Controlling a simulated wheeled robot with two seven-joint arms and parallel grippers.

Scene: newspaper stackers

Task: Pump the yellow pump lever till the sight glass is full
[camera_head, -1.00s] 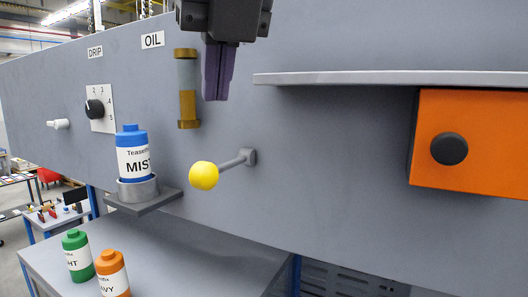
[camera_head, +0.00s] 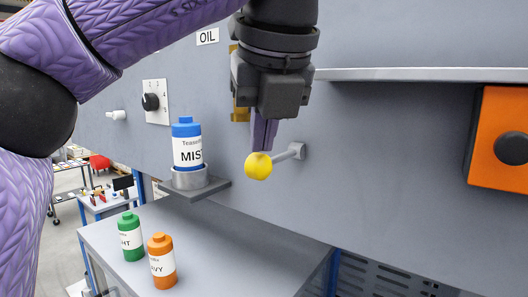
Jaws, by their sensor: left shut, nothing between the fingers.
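The yellow pump lever knob (camera_head: 258,167) sits at the end of a short grey rod (camera_head: 286,153) that sticks out from the grey panel. My left gripper (camera_head: 263,148) is shut and points down, its purple fingertips right at the top of the knob; I cannot tell whether they touch it. The sight glass (camera_head: 240,112) under the OIL label (camera_head: 207,37) is mostly hidden behind my gripper, so its level cannot be read. My right gripper is not in view.
A blue MIST bottle (camera_head: 187,150) stands in a holder on a small shelf (camera_head: 222,184) left of the knob. A green bottle (camera_head: 131,237) and an orange bottle (camera_head: 161,262) stand on the lower bench. A ledge (camera_head: 420,75) and an orange box (camera_head: 503,135) are at right.

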